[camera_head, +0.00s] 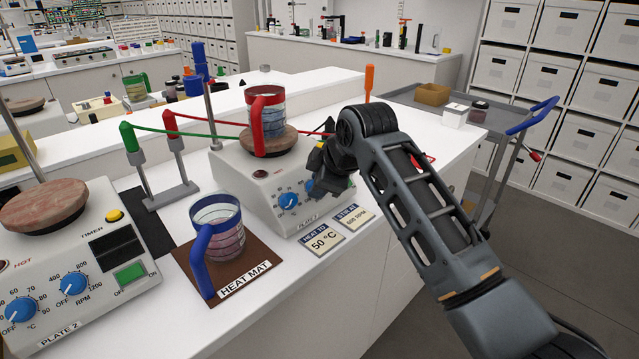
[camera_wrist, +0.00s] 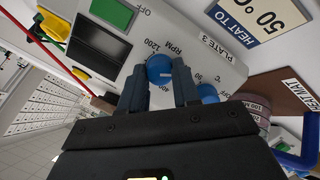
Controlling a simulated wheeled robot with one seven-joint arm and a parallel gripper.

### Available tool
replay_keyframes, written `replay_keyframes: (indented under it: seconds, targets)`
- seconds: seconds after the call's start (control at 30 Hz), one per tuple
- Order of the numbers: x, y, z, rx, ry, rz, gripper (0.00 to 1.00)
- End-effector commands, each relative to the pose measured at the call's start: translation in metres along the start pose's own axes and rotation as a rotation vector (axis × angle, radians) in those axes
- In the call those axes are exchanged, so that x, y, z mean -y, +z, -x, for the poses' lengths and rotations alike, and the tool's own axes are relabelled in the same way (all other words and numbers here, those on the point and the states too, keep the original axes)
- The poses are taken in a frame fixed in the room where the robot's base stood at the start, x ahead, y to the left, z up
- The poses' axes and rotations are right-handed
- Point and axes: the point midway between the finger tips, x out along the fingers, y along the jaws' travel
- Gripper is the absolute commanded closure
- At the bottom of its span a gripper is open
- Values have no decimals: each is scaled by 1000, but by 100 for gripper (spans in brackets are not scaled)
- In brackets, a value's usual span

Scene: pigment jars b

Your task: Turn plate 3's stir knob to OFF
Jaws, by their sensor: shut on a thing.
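Plate 3 (camera_head: 240,180) is a white hotplate in the middle of the head view, with a red-handled beaker (camera_head: 267,108) on its round top. Its blue stir knob (camera_head: 312,187) is partly hidden by my gripper (camera_head: 322,176). The wrist view shows the stir knob (camera_wrist: 159,67) beside the RPM lettering, between the tips of my gripper (camera_wrist: 160,84), which is shut on it. A short white mark shows on the knob, but I cannot tell the exact setting. Plate 3's other blue knob, for °C (camera_head: 288,202), is just left of it in the head view.
A heat-to card (camera_head: 322,241) and a stir-at card (camera_head: 354,217) lie before plate 3. A blue-handled beaker (camera_head: 217,235) stands on the brown heat mat (camera_head: 250,270). Plate 2 (camera_head: 100,290) is at left. A grey cart (camera_head: 450,98) stands at right.

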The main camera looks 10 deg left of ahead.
Motion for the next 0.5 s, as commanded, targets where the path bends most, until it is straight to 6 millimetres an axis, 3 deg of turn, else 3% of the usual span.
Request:
replay_keyframes:
  seconds: [0.5]
  targets:
    - [0, 1, 0, 1, 15, 77, 99]
